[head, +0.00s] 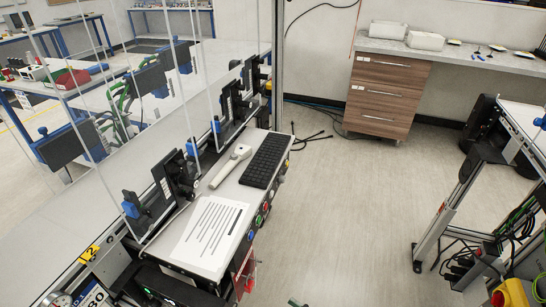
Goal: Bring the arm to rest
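Neither my gripper nor any part of my arm can be made out in the head view. What my gripper holds, if anything, is hidden from this view. The task line names no other object.
A conveyor station with clear panels stands at left; its shelf holds a keyboard (266,160), a handheld scanner (231,166) and a printed sheet (210,234). A wooden drawer cabinet (387,95) stands at the back. A metal frame (446,220) with cables is at right. The middle floor is clear.

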